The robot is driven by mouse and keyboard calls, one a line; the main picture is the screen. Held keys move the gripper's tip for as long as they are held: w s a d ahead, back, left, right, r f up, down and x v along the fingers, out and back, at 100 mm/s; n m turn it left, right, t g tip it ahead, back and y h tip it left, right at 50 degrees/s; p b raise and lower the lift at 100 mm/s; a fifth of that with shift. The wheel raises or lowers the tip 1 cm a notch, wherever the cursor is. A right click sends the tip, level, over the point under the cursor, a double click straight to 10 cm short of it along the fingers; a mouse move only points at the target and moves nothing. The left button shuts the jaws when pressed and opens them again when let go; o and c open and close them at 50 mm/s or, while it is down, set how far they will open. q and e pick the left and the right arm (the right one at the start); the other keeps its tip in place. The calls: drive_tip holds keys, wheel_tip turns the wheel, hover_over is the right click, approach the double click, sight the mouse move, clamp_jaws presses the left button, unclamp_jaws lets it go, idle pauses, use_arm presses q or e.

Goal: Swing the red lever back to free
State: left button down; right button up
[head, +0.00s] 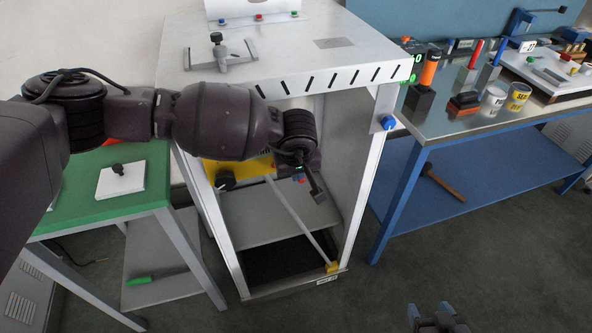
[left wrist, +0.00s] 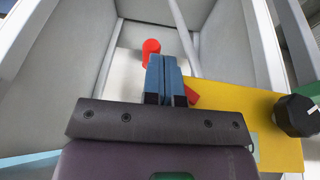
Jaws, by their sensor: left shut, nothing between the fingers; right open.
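The red lever shows in the left wrist view as a round red end (left wrist: 151,46) above the fingers and a red piece (left wrist: 194,97) at their right; the fingers hide what lies between. My left gripper (left wrist: 163,62) is shut with nothing in it, its blue fingers in front of or beside the lever; contact cannot be told. In the head view my left gripper (head: 319,192) reaches into the frame under the white top, and the arm hides most of the lever. My right gripper (head: 430,312) is open and empty at the bottom edge, over the floor.
A yellow panel (left wrist: 268,105) with a black knob (left wrist: 296,115) sits right of the fingers. The frame's white posts (head: 372,175) and a diagonal bar (head: 300,220) bound the space. A green table (head: 90,205) stands left, a blue bench (head: 480,125) right.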

use_arm(q)
drive_tip(key=shift+f, duration=0.15)
drive_tip(key=f+y+b, duration=0.1)
drive_tip(key=y+b, duration=0.1)
drive_tip(key=a+f+g+y+b, duration=0.1)
drive_tip(key=f+y+b, duration=0.1)
drive_tip(key=shift+s+a+m+g+y, duration=0.2)
drive_tip(key=shift+m+g+y, duration=0.1)
drive_tip(key=shift+m, duration=0.1)
idle(0.6)
drive_tip(key=shift+r, duration=0.15)
drive_tip(key=shift+r, duration=0.75)
